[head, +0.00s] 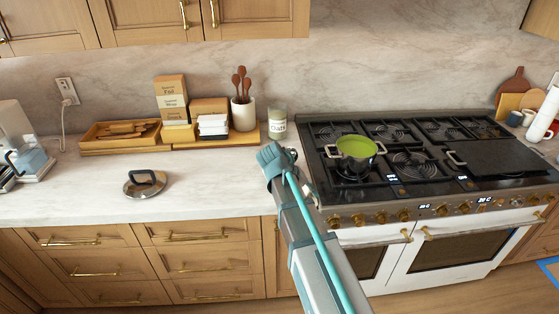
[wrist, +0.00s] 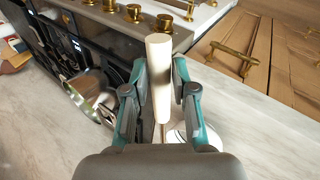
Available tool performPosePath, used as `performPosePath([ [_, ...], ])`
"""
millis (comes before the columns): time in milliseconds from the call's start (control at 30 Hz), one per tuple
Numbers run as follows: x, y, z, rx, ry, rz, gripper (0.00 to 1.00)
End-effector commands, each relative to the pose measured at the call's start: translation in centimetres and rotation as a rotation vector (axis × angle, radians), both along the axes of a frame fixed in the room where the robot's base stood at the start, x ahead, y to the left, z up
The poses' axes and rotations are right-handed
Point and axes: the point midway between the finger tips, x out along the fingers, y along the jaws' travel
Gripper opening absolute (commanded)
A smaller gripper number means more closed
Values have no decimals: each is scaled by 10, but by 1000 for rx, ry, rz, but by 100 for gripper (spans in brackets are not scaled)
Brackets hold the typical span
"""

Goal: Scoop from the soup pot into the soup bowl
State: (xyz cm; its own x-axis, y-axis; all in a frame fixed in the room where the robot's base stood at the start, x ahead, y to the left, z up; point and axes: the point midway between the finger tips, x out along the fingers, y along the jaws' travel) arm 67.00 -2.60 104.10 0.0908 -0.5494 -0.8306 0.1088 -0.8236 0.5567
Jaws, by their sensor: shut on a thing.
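The soup pot (head: 355,158) is a silver pot with two handles, holding green soup, on the front left of the stove. Part of it also shows at the left of the wrist view (wrist: 88,96). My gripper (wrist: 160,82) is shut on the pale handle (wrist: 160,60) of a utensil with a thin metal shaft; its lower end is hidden. In the head view my gripper (head: 272,157) is above the counter, left of the pot. A pale curved thing (wrist: 180,135) shows partly beneath the gripper; I cannot tell whether it is the soup bowl.
A lid (head: 147,186) with a dark handle lies on the counter at left. Behind are a wooden tray (head: 100,145), boxes (head: 171,100), a crock of wooden spoons (head: 243,115) and a jar (head: 278,125). The counter between lid and arm is clear.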

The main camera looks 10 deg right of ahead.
Motion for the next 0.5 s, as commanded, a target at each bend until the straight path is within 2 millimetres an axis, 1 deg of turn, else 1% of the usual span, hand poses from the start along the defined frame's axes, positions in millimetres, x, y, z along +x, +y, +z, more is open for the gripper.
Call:
performPosePath([
  [367, 0, -1, 0, 34, 5, 1, 0],
  [500, 0, -3, 3, 126, 15, -4, 0],
])
